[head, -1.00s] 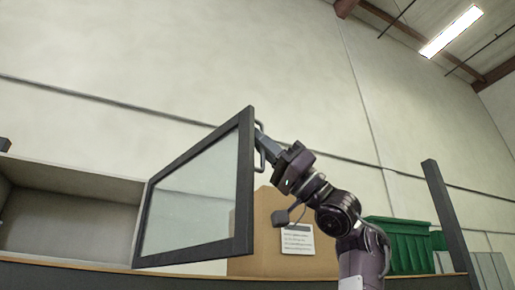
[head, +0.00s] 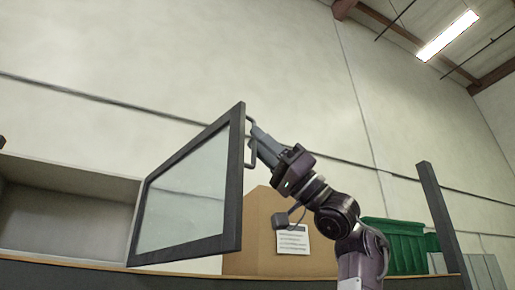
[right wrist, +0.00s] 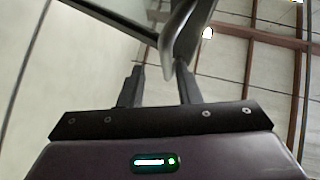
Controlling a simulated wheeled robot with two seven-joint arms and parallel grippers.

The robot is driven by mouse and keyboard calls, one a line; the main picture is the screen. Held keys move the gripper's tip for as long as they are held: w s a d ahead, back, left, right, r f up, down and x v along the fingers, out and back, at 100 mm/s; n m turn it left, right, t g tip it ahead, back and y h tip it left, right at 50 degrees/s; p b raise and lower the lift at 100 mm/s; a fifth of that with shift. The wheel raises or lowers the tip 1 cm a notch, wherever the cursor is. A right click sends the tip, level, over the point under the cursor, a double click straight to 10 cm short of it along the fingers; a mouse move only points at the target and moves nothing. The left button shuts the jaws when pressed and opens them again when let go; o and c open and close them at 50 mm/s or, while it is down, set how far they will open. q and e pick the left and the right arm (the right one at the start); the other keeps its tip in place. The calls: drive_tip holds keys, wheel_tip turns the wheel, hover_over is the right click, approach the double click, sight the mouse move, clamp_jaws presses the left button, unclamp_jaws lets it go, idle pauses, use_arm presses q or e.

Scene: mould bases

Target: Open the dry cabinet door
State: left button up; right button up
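The dry cabinet door (head: 188,195), a dark frame around a glass pane, stands swung out from the pale open-fronted cabinet (head: 70,185) at the left. Its dark bar handle (head: 253,157) is on the door's far right edge. My right gripper (head: 256,134) reaches this handle from the right. In the right wrist view, the two fingers (right wrist: 158,82) are spread apart. The curved grey handle (right wrist: 178,48) comes down between them, nearer the right finger, with a gap to the left one. My left gripper is not in view.
A cardboard box (head: 262,235) with a white label stands behind the door and my arm. A green bin (head: 398,243) is to the right, near a dark upright post (head: 442,220).

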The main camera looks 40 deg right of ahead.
drive_tip(key=b+v, duration=0.2)
drive_tip(key=v, duration=0.4)
drive_tip(key=shift+s+d+f, duration=0.2)
drive_tip(key=shift+d+f, duration=0.05)
drive_tip(key=shift+f, duration=0.05)
